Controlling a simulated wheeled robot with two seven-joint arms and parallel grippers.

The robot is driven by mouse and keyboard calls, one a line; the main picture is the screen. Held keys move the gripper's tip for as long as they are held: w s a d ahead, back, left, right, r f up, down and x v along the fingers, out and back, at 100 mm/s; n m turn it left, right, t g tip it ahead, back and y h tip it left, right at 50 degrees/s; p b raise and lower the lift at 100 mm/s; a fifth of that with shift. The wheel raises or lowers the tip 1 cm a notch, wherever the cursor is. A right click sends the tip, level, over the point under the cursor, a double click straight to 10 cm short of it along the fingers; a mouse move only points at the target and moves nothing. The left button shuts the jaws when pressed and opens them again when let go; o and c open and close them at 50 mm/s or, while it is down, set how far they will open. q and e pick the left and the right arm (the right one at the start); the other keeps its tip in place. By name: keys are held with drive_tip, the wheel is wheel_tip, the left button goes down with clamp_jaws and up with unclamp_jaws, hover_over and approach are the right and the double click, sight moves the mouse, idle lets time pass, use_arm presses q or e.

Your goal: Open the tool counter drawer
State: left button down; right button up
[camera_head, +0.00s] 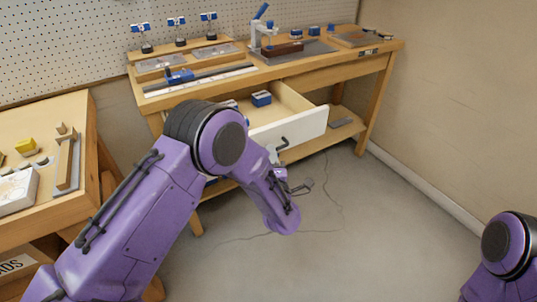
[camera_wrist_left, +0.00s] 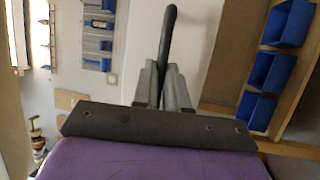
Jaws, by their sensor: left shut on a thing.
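The tool counter drawer (camera_head: 308,125) stands pulled out from the wooden counter (camera_head: 350,62), with its white front facing me and its inside showing. Its dark bar handle (camera_head: 284,143) is on the front; in the wrist view the handle (camera_wrist_left: 169,32) rises between the fingers. My left gripper (camera_head: 274,156) is at the handle, partly hidden by my own purple arm. In the wrist view the fingers of my left gripper (camera_wrist_left: 163,82) are closed around the handle. My right gripper is outside the views; only part of my right arm shows at the lower right.
Blue bins (camera_head: 261,98) sit in the drawer. Tools and a press (camera_head: 264,38) stand on the counter top. Another wooden bench (camera_head: 75,135) stands at the left. The floor (camera_head: 370,220) in front and to the right is clear apart from a thin cable.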

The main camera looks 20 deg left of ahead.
use_arm(q)
drive_tip(key=shift+s+a+f, duration=0.1)
drive_tip(key=c, duration=1.2)
unclamp_jaws()
drive_tip(key=v, duration=1)
drive_tip(key=shift+s+b, duration=0.2)
drive_tip(key=shift+b, duration=0.1)
